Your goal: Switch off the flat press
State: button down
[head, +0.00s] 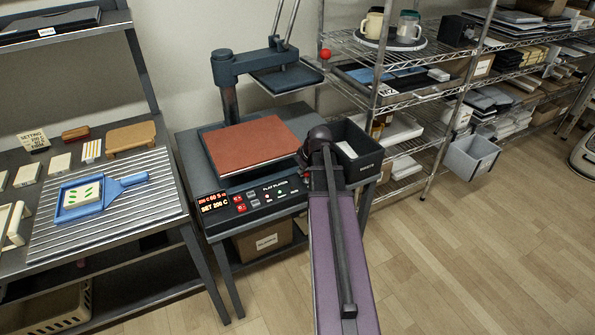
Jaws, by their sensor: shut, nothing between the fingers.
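The flat press (227,110) stands on a dark table, with its red-brown lower pad (250,142) facing up. Its upper plate (287,77) is raised and swung to the back right, beside a red ball handle (325,54). The front control panel (262,198) has a lit red display (213,203), with "SET 200 C" on its lower line. Red switches (239,204) and small lamps sit right of the display; switch positions are too small to tell. My purple arm rises from the bottom, covering the table's right front.
A black bin (352,147) stands right of the press, close to my arm. A workbench (170,198) at left holds a blue tray (75,213), tiles and blocks. Wire shelves (345,43) with mugs and boxes stand behind. Wooden floor is open at right.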

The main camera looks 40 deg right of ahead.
aim_at(306, 174)
jog(key=shift+s+d, duration=0.15)
jog(key=shift+s, duration=0.05)
dwell(0.3)
jog(key=shift+r, duration=0.25)
jog(key=shift+r+p, duration=0.6)
jog(key=shift+p, duration=0.25)
jog(key=shift+s+p+v, duration=0.2)
jog(key=shift+p+v, duration=1)
jog(key=shift+v, duration=0.2)
jog(key=s+r+p, duration=0.4)
jog(key=r+p, duration=0.1)
jog(key=shift+s+r, duration=0.2)
jog(key=shift+s, duration=0.05)
